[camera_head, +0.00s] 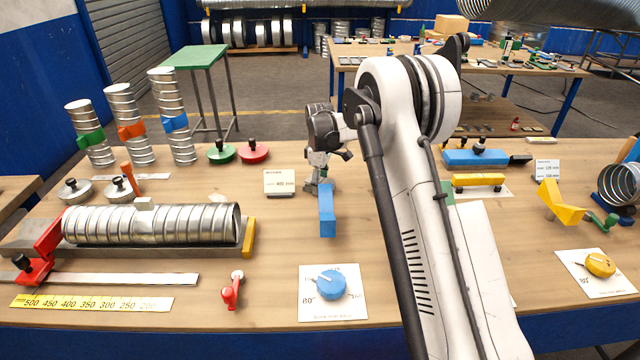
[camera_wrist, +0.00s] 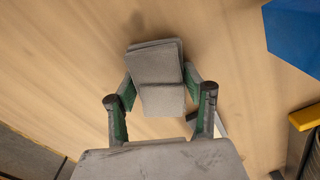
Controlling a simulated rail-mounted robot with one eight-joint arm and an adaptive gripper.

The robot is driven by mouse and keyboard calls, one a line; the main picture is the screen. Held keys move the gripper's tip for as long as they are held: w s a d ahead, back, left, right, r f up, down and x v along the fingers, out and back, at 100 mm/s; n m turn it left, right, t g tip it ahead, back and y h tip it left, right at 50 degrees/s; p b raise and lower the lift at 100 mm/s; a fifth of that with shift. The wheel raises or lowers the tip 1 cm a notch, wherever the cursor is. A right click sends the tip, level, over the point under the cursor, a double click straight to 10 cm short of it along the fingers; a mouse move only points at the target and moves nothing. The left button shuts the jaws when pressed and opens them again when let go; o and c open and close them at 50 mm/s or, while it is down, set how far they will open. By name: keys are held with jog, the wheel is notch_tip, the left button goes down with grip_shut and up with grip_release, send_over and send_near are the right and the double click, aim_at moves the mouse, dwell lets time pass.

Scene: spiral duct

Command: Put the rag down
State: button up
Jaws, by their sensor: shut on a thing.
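My gripper (camera_head: 317,182) is low over the middle of the wooden workbench, just behind a blue block (camera_head: 327,211). In the wrist view my gripper (camera_wrist: 160,87) has its green-sided fingers on both sides of a grey folded rag (camera_wrist: 156,62), shut on it. The rag looks like a thick, layered pad with the wooden top behind it. I cannot tell whether it touches the bench. In the head view the rag cannot be made out. The blue block also shows at the upper right of the wrist view (camera_wrist: 293,38).
A blue knob (camera_head: 331,284) on a white plate lies in front. A spiral duct (camera_head: 150,223) lies in a holder at the left. Green (camera_head: 221,154) and red (camera_head: 253,152) discs lie behind. Bare wood shows around the card.

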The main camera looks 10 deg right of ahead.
jog(key=shift+f, duration=0.25)
jog(key=o, duration=1.2)
jog(key=shift+r, duration=0.15)
